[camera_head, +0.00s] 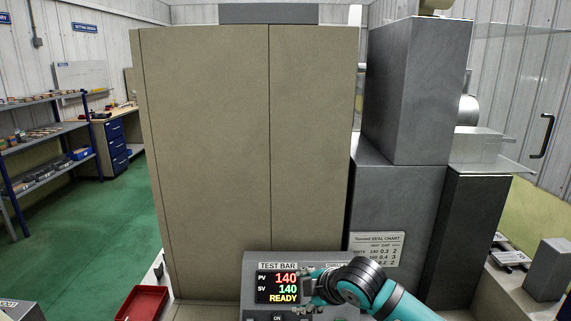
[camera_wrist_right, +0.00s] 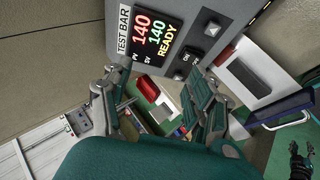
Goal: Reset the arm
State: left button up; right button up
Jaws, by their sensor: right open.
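My right arm comes in from the lower right of the head view. Its gripper (camera_head: 312,285) is in front of the test bar panel (camera_head: 262,264), just right of the display, and partly covers the panel's controls. In the right wrist view the gripper's fingers (camera_wrist_right: 158,106) are spread apart, with nothing held between them. The display (camera_wrist_right: 153,40) reads PV 140, SV 140, READY. A small dark and teal shape at the lower right of the wrist view may be my left gripper (camera_wrist_right: 300,162); its jaws are too small to read.
A tall beige cabinet (camera_head: 205,150) stands behind the panel, with a grey machine housing (camera_head: 415,90) to its right. A seal chart (camera_head: 376,248) is on the grey front. A red tray (camera_head: 143,303) is at lower left. Open green floor (camera_head: 90,240) lies left, beside shelves (camera_head: 40,130).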

jog(key=s+f+m+g, duration=0.1)
jog(key=s+f+m, duration=0.5)
jog(key=s+f, duration=0.6)
jog(key=s+d+f+m+g+h, duration=0.25)
jog(key=s+d+m, duration=0.35)
jog(key=s+d, duration=0.45)
jog(key=s+d+f+m+g+h, duration=0.1)
jog(key=s+d+f+m+h, duration=0.15)
jog(key=s+d+m, duration=0.8)
jog(key=s+a+f+n+b, duration=0.1)
jog(key=s+f+n+b, duration=0.1)
jog(key=f, duration=0.9)
jog(key=s+a+f+n+g+b, duration=0.1)
jog(key=s+a+f+b, duration=0.1)
jog(key=f, duration=0.9)
jog(key=s+a+f+n+b, duration=0.1)
jog(key=s+f+n+b, duration=0.1)
jog(key=f, duration=1)
pick_arm(q)
notch_tip(320, 180, down, 10)
jog(key=b, duration=0.3)
jog(key=shift+a+r+b, duration=0.25)
jog(key=shift+b, duration=0.1)
pick_arm(e)
jog(key=s+d+f+g, duration=0.1)
jog(key=s+d+f, duration=0.2)
jog(key=s+f, duration=1.2)
notch_tip(320, 180, down, 3)
jog(key=shift+s+r, duration=0.15)
jog(key=shift+s, duration=0.1)
